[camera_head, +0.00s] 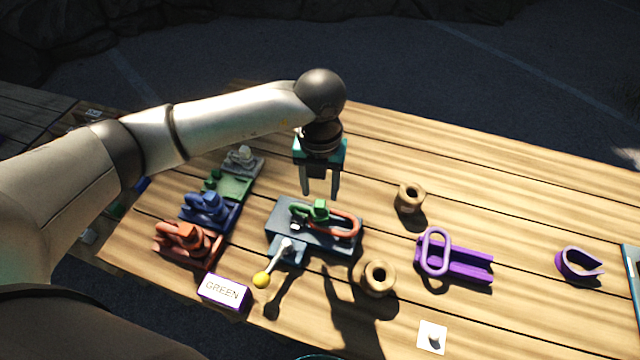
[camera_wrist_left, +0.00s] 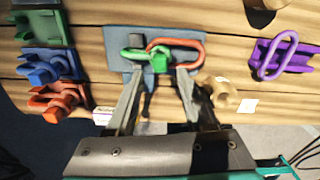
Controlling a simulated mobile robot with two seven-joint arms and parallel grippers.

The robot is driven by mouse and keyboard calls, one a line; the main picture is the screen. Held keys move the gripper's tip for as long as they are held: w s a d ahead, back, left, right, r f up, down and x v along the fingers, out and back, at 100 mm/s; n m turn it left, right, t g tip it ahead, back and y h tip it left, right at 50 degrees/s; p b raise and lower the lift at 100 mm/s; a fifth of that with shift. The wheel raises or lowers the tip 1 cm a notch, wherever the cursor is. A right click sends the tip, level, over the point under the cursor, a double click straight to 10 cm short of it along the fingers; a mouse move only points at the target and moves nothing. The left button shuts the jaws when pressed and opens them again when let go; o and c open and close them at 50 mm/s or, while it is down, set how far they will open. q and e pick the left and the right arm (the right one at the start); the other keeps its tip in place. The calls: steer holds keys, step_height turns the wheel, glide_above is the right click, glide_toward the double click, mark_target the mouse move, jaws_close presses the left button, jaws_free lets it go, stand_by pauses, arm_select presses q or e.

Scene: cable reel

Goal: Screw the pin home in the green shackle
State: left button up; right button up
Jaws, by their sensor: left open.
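The green shackle (camera_head: 302,212) lies on a dark grey block (camera_head: 345,246), linked beside a red-orange oval link (camera_head: 346,228). A green block-like head, which looks like its pin (camera_head: 321,208), sits at the shackle. In the left wrist view the green pin head (camera_wrist_left: 160,63) shows just beyond and between my fingertips. My left gripper (camera_head: 320,192) is open and empty, pointing down above the far side of the grey block. It also shows in the left wrist view (camera_wrist_left: 158,78). How far the pin is threaded in cannot be told. My right gripper is not in view.
A lever with a yellow knob (camera_head: 262,280) stands at the block's near side. A white GREEN sign (camera_head: 223,290) and blue (camera_head: 207,207) and red (camera_head: 187,239) shackles in holders are left. Wooden spools (camera_head: 378,278) and a purple link (camera_head: 435,252) are right.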

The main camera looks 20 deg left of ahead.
mark_target(320, 203)
arm_select(q)
steer(key=shift+n, duration=0.4)
steer(key=shift+f, duration=0.1)
steer(key=shift+f+b, duration=2)
steer(key=shift+f, duration=0.35)
steer(key=shift+c, duration=0.3)
jaws_close()
